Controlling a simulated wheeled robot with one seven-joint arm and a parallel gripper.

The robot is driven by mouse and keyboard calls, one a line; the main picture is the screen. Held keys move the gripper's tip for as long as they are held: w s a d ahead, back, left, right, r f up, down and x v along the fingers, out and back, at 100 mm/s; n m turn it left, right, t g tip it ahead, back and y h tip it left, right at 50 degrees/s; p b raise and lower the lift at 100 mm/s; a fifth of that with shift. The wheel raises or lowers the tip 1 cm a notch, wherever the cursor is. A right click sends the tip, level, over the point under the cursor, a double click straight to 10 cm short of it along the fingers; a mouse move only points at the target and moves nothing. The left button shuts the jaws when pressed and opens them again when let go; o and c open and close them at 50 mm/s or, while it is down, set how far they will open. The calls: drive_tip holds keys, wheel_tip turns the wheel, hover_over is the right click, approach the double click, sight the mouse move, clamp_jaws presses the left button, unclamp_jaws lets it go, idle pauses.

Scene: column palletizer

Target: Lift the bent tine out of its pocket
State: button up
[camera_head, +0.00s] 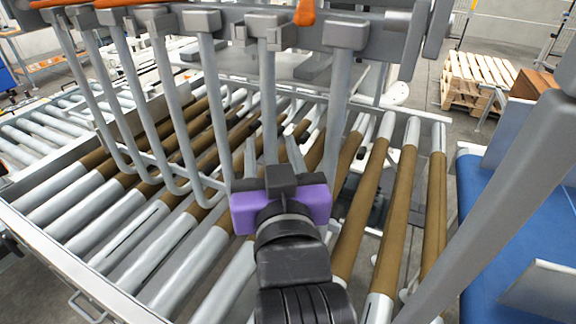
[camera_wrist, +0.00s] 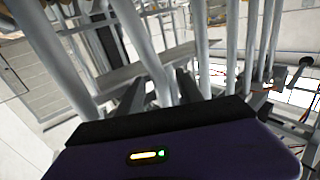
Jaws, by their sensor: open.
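Several grey tines with curved lower ends hang from a grey bar in the head view. The tine (camera_head: 268,85) in front of my gripper (camera_head: 270,142) hangs from a block-shaped pocket (camera_head: 264,33). My purple-bodied gripper is open, with one finger on each side of this tine in the head view. Whether the fingers touch it cannot be told. The wrist view shows the open gripper (camera_wrist: 159,80) with grey tines (camera_wrist: 140,45) rising beyond it. I cannot tell from shape which tine is bent. My gripper body hides this tine's lower end.
A conveyor of grey and brown rollers (camera_head: 405,200) lies below the tines. Neighbouring tines (camera_head: 342,110) and (camera_head: 212,110) stand close on both sides. An orange part (camera_head: 305,12) sits on the bar. A blue surface (camera_head: 490,225) is at right; wooden pallets (camera_head: 478,80) stand behind.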

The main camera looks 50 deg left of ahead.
drive_tip(key=x, duration=0.3)
drive_tip(key=shift+a+r+p, duration=0.1)
drive_tip(key=shift+a+p, duration=0.1)
drive_tip(key=shift+p, duration=0.1)
clamp_jaws()
idle(0.9)
drive_tip(key=shift+r, duration=0.1)
